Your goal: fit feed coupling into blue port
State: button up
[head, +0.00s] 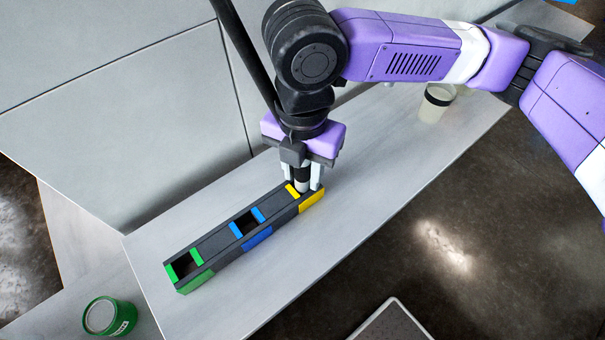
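A long dark block (220,236) lies on the bench with ports marked green, blue and yellow. The blue port (246,223) is the middle opening, between blue markings, and looks empty. The feed coupling (302,184) seems to be the dark cylinder with a pale band at the yellow end. My gripper (304,182) points down there, its pale fingers on either side of the coupling and apparently shut on it. The coupling's lower end is hidden, so I cannot tell whether it sits in the yellow port or just above it.
The green port (184,266) at the block's left end looks empty. A green tin (106,317) stands at lower left. A pale cup with a black band (435,103) stands at the bench's far right. Grey panels (120,120) rise behind. The bench (350,195) in front is clear.

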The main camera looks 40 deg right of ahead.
grip_shut()
jog(key=shift+r, duration=0.2)
notch_tip(320, 180, up, 20)
dwell(0.5)
